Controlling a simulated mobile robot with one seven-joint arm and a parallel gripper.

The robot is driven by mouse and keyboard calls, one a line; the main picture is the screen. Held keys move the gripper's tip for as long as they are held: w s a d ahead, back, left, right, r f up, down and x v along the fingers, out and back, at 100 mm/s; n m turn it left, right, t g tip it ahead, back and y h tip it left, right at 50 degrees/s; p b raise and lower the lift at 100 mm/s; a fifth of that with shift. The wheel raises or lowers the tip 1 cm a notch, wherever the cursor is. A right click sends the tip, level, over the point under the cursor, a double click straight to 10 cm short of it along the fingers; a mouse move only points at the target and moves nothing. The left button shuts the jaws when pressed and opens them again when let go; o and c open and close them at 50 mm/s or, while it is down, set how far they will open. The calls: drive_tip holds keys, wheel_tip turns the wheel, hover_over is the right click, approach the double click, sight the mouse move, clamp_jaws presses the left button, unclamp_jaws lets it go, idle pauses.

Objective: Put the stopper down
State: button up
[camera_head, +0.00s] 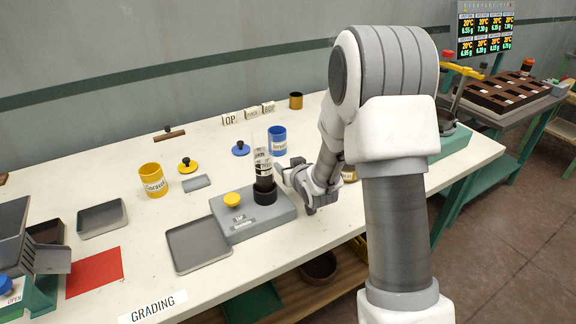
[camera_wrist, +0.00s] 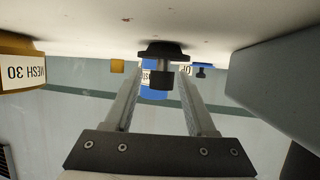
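The stopper (camera_wrist: 162,51), black with a wide flange and a narrower knob, shows in the wrist view, which is upside down. Its flange is towards the white tabletop; I cannot tell if it touches it. My gripper (camera_wrist: 163,72) has its two fingers apart on either side of the knob, with gaps showing beside it. In the head view my gripper (camera_head: 312,204) is low over the table, right of the grey stand (camera_head: 262,219). The stopper is hidden there. A clear cylinder (camera_head: 262,155) with dark contents stands upright on the grey stand.
A yellow knob (camera_head: 232,200) is on the stand. A grey tray (camera_head: 198,244) lies left of it. Behind are a blue container (camera_head: 277,140), a yellow container (camera_head: 153,181) and yellow and blue lids. The wrist view shows a large grey block (camera_wrist: 275,75) close on the right.

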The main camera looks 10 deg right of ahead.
drive_tip(key=shift+r+p, duration=0.5)
drive_tip(key=shift+p, duration=0.15)
drive_tip(key=p+v, duration=0.1)
drive_tip(key=v, duration=1)
drive_tip(key=shift+s+r, duration=0.25)
drive_tip(key=shift+s, duration=0.05)
drive_tip(key=s+d+r+m+g+h, duration=0.15)
drive_tip(key=s+r+g, duration=0.25)
drive_tip(key=s+r, duration=0.5)
drive_tip(key=s+a+r+g, duration=0.1)
drive_tip(key=s+r+g, duration=0.1)
drive_tip(key=s, duration=0.6)
drive_tip(key=s+a+r+g, duration=0.1)
drive_tip(key=s+r, duration=0.1)
drive_tip(key=s, duration=0.7)
drive_tip(key=shift+a+g, duration=0.35)
drive_tip(key=shift+g, duration=0.05)
drive_tip(key=shift+s+r, duration=0.1)
drive_tip(key=shift+r, duration=0.05)
